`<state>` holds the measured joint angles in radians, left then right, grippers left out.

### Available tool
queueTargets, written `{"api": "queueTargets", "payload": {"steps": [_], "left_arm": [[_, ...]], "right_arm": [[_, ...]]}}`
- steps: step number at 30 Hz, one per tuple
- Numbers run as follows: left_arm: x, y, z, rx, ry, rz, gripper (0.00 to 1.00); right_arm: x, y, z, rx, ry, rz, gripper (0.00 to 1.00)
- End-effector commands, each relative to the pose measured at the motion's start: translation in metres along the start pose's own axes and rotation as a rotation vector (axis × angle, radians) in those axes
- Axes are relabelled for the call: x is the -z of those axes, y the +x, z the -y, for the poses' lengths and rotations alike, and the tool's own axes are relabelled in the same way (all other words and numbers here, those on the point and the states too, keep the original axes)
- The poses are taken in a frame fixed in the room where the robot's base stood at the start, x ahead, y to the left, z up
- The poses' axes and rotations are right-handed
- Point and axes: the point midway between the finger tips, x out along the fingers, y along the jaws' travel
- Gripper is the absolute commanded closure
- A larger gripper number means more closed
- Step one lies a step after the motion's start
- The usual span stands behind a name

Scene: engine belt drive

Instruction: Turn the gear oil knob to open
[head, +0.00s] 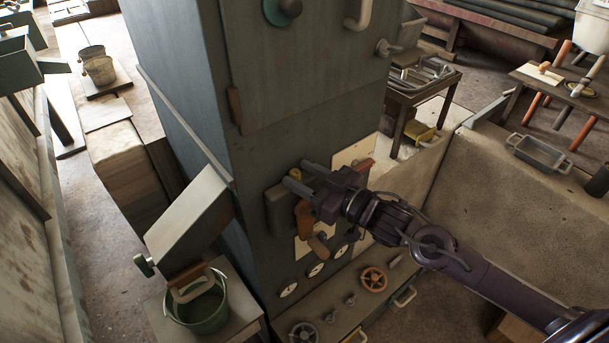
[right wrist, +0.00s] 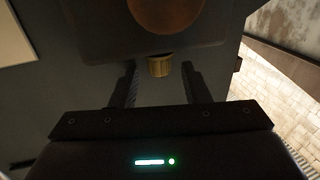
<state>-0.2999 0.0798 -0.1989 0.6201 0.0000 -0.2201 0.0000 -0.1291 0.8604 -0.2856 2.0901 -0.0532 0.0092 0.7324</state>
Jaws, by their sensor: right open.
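A small brass knob (right wrist: 160,66) sits on a dark housing (right wrist: 100,40) in the right wrist view, below a brown-orange round part (right wrist: 165,12). No label is readable, so I cannot tell for certain that it is the gear oil knob. My right gripper (head: 299,175) is open at the cabinet front in the head view. In the right wrist view the brass knob shows between the spread fingers of the gripper (right wrist: 160,84), with gaps on both sides. In the head view a bit of brass (head: 295,174) shows between the fingertips. My left gripper is not in view.
The tall grey cabinet (head: 300,140) carries an orange-brown lever (head: 304,218), several dials (head: 315,269) and an orange handwheel (head: 374,280) on a lower ledge. A green bucket (head: 205,315) stands at lower left. A concrete wall (head: 500,215) lies to the right.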

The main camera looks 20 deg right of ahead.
Motion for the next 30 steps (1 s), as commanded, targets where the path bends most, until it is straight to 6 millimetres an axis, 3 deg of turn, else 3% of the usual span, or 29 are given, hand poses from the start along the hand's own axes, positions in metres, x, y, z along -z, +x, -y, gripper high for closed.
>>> {"api": "queueTargets", "payload": {"steps": [1,10,20,30], "left_arm": [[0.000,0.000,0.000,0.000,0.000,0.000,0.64],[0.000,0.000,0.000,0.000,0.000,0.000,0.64],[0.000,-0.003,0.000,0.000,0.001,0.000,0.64],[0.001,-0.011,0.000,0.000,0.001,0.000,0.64]], "right_arm": [[0.000,0.000,0.000,0.000,0.000,0.000,0.62],[0.000,0.000,0.000,0.000,0.000,0.000,1.00],[0.001,0.000,0.002,-0.046,0.004,0.001,1.00],[0.001,0.001,0.009,-0.277,0.013,0.005,1.00]]}}
